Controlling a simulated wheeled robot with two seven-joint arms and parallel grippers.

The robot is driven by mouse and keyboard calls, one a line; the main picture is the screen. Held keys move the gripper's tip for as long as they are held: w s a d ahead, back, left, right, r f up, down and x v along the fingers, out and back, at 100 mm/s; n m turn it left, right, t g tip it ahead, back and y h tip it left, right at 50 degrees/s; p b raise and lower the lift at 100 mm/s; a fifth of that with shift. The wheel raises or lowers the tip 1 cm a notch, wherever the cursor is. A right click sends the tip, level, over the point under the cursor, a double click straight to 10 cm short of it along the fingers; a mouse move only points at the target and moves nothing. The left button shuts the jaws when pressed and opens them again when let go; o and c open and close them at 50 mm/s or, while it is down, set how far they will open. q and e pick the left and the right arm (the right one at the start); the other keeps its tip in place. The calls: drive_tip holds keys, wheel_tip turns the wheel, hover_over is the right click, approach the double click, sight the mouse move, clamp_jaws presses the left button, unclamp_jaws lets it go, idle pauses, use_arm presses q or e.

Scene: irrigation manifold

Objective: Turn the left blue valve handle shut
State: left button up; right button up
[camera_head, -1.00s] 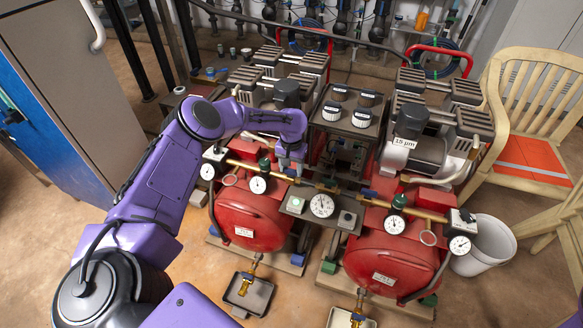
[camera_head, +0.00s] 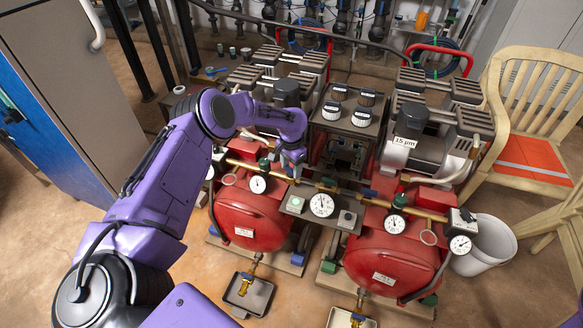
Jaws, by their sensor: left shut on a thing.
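A brass pipe (camera_head: 432,214) runs across the front of the manifold, above two red tanks. My left gripper (camera_head: 293,170) reaches down onto this pipe above the left tank and is shut on the left blue valve handle. The handle is mostly hidden by the fingers, so its angle cannot be told. A second blue valve handle (camera_head: 370,193) shows farther right on the pipe, above the right tank. My right gripper is not in view.
Round gauges stand close to the gripper, one to its left (camera_head: 258,185) and one to its right (camera_head: 321,204). The left red tank (camera_head: 250,222) and right red tank (camera_head: 385,262) lie below. A white bucket (camera_head: 487,245) and wooden chair (camera_head: 530,110) are at right.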

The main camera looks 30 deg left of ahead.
sight(291, 169)
use_arm(q)
drive_tip(key=m+b, duration=0.1)
drive_tip(key=m, duration=0.5)
drive_tip(key=m+b, duration=0.1)
drive_tip(key=m, duration=0.5)
drive_tip(key=shift+a, duration=0.1)
idle(0.6)
drive_tip(key=o, duration=1)
drive_tip(key=shift+o, duration=0.2)
wheel_tip(291, 169, up, 10)
drive_tip(key=shift+r+p, duration=0.25)
drive_tip(key=shift+p, duration=0.05)
